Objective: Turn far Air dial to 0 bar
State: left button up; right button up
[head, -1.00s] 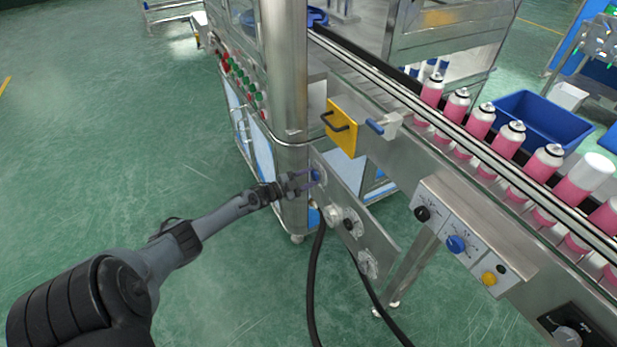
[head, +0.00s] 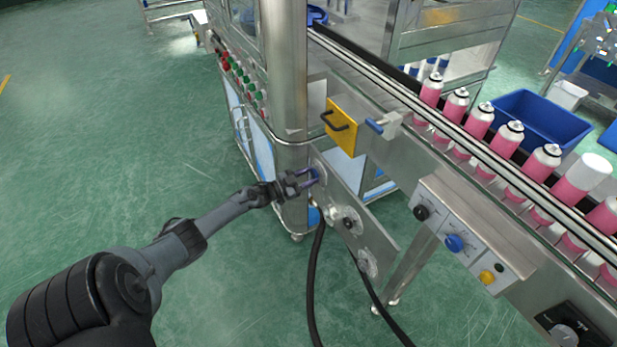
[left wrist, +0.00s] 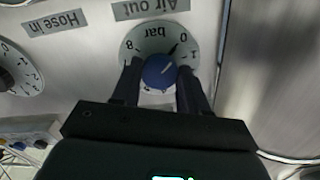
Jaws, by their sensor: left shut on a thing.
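The far Air dial is a blue round knob (left wrist: 159,71) on a round bar scale (left wrist: 143,36), under an "Air out" label that appears upside down in the left wrist view. My left gripper (left wrist: 157,78) is shut on the knob, one finger on each side. In the head view, my left gripper (head: 307,178) is at the upper end of the slanted metal panel (head: 367,230), mostly covering the knob. My right gripper is not in view.
A "Hose in" gauge (left wrist: 14,75) sits beside the dial. Lower on the panel are other round gauges (head: 368,263) with black hoses (head: 314,275). A steel column (head: 285,90) stands close to the gripper. A yellow plate (head: 342,127) is above. Pink cans (head: 505,140) line the conveyor.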

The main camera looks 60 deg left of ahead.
pick_arm(q)
jog(key=o, duration=1.1)
jog(key=shift+c, duration=0.2)
jog(key=shift+s+p, duration=0.4)
jog(key=shift+s, duration=0.15)
jog(key=s+p, duration=0.3)
jog(key=s, duration=0.6)
jog(key=shift+s+a+p, duration=0.2)
jog(key=shift+s+p, duration=0.15)
jog(key=shift+s, duration=0.1)
